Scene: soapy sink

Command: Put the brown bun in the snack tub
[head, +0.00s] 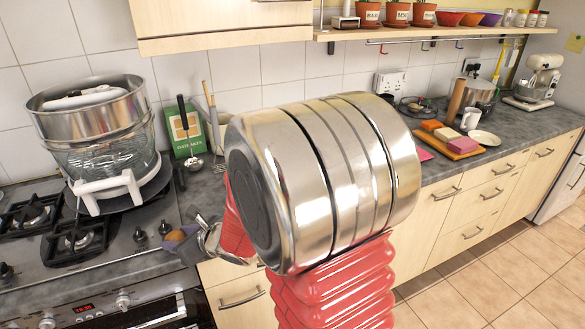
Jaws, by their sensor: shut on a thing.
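My gripper (178,245) is at the lower left of the head view, in front of the counter edge beside the stove. It is shut on the brown bun (175,236), a small rounded brown thing. Only part of the bun shows between the grey-purple fingers. My large shiny arm link and red bellows fill the middle of the view and hide the counter behind them. I cannot pick out a snack tub in this view.
A green box (186,133) and utensils stand behind my gripper. At right are a wooden board (462,152) with coloured blocks, a white mug (470,122) and a mixer (541,78).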

